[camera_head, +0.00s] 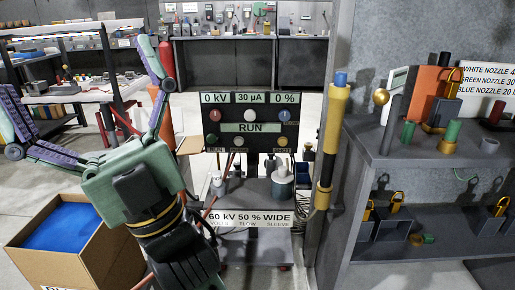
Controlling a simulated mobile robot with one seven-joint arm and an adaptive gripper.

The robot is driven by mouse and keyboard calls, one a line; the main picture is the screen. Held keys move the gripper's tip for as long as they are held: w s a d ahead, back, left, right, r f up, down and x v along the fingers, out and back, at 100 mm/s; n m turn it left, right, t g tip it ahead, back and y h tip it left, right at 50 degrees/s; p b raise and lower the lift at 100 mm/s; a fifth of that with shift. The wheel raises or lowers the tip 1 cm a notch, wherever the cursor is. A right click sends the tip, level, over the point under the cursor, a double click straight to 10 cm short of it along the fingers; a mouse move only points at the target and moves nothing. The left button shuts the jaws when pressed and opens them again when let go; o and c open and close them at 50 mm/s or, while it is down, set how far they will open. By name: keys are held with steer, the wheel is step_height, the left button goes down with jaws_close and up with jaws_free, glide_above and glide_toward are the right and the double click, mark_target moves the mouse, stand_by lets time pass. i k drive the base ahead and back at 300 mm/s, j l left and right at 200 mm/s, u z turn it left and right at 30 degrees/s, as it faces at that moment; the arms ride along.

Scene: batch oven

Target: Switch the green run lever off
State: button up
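A dark control panel (250,140) stands upright in the middle, with a pale RUN label across it.
Displays (250,98) on the panel read 0 kV, 30 µA and 0 %. A yellow-and-black post (332,130) stands close right of the panel. A grey shelf (405,150) holds nozzles and tools at right. A cardboard box (55,265) with blue contents sits lower left.

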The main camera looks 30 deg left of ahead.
mark_target(211, 138)
steer(key=u, duration=1.25)
